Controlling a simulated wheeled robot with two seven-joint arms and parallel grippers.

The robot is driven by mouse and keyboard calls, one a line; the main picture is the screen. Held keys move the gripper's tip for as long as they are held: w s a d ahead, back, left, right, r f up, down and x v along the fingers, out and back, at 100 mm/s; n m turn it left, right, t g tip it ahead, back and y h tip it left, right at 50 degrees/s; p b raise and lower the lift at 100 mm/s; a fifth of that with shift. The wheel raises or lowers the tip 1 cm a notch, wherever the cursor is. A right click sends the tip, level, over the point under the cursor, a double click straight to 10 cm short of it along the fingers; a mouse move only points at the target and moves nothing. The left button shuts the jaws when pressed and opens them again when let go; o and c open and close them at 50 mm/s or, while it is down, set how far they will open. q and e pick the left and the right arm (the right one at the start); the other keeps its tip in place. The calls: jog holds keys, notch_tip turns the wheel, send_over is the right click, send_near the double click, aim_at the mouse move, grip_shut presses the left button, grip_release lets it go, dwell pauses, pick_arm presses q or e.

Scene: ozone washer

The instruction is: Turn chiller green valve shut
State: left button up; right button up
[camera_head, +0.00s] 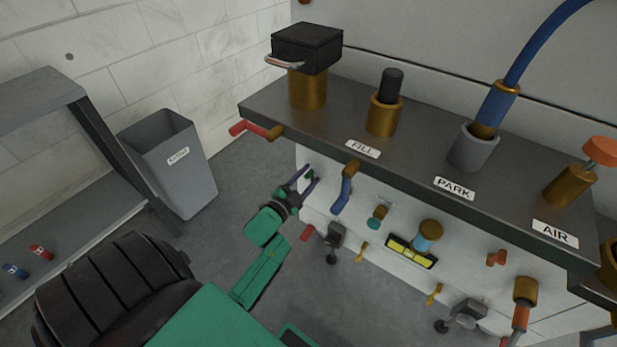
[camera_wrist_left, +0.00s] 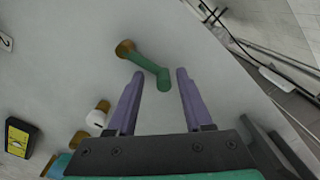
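The green valve (camera_wrist_left: 148,62) shows in the left wrist view as a green lever on a brass stem on the pale panel. Its lever end lies between the fingertips of my left gripper (camera_wrist_left: 160,73). The purple fingers are open, with a gap on each side of the lever, and do not appear to hold it. In the head view the left gripper (camera_head: 307,176) is at the left part of the panel's front, and the small green valve is mostly hidden by the fingers. My right gripper is in neither view.
A blue-handled valve (camera_head: 342,190) is just right of the gripper, and a red-handled one (camera_head: 256,130) above left at the dark countertop (camera_head: 420,150). A teal knob (camera_head: 376,217) and a yellow gauge (camera_head: 410,252) are farther right. A grey bin (camera_head: 170,165) stands left; floor between is clear.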

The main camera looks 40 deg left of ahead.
pick_arm(q)
jog(key=shift+s+d+r, duration=0.1)
jog(key=shift+s, duration=0.2)
jog(key=s+p, duration=0.1)
jog(key=s, duration=0.1)
jog(key=shift+s, duration=0.3)
jog(key=p, duration=0.2)
send_near(307, 178)
jog(key=s, duration=0.4)
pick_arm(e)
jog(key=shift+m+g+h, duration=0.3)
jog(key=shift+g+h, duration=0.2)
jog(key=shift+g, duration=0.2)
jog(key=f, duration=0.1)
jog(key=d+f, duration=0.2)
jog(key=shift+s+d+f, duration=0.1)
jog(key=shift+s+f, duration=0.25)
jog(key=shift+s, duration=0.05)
